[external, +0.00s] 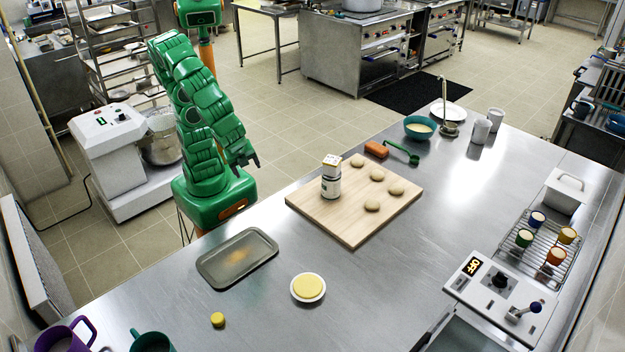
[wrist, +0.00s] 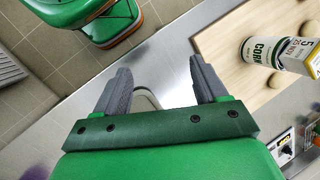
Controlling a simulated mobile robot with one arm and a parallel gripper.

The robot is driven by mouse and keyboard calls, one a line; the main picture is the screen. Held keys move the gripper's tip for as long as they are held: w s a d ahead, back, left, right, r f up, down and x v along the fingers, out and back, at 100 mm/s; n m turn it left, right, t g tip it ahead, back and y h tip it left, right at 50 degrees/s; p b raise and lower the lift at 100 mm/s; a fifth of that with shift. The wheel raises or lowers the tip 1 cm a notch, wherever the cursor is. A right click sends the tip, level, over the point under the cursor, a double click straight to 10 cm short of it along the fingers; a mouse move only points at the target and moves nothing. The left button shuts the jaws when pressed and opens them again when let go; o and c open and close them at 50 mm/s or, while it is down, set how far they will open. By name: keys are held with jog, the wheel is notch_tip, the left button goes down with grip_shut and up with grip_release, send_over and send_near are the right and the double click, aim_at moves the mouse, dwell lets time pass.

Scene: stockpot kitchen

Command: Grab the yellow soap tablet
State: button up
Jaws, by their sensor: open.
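A small yellow tablet-like piece (external: 217,320) lies alone on the steel counter (external: 400,262), near its front edge in the external view. A larger round yellow thing (external: 307,286) sits on a small white dish (external: 308,302) to its right. I cannot tell for sure from looks which is soap. My gripper (external: 246,162) is open and empty, up beside the counter's far left edge and well away from both. In the wrist view its two grey fingers (wrist: 157,78) stand apart over the counter edge. Neither yellow thing shows clearly there.
A grey tray (external: 213,274) lies between my arm and the yellow pieces. A wooden board (external: 345,232) holds several dough pieces and a corn can (wrist: 258,50) with a small carton (wrist: 298,56) on or by it. Purple (external: 68,338) and teal (external: 150,343) mugs stand front left.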

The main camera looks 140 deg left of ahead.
jog(key=w+d+m+y, duration=0.1)
jog(key=w+m+y, duration=0.25)
jog(key=w, duration=0.45)
jog(key=m+t+y, duration=0.3)
jog(key=m+t, duration=0.7)
jog(key=m, duration=0.5)
send_over(214, 317)
jog(key=s+a, duration=0.4)
jog(key=a, duration=0.4)
notch_tip(214, 317, down, 9)
jog(key=d+f+m, duration=0.2)
jog(key=d, duration=0.2)
jog(key=s+d+f+m+t+h, duration=0.1)
jog(key=d+f+m, duration=0.1)
jog(key=d, duration=0.2)
jog(key=d+f+m+t+h, duration=0.1)
jog(key=d+f+m, duration=0.1)
jog(key=d, duration=0.2)
jog(key=shift+s+d+f, duration=0.2)
jog(key=shift+s+f, duration=0.2)
jog(key=shift+x, duration=3.85)
jog(key=shift+d+f+t, duration=0.1)
jog(key=shift+t, duration=0.2)
jog(key=c, duration=1.1)
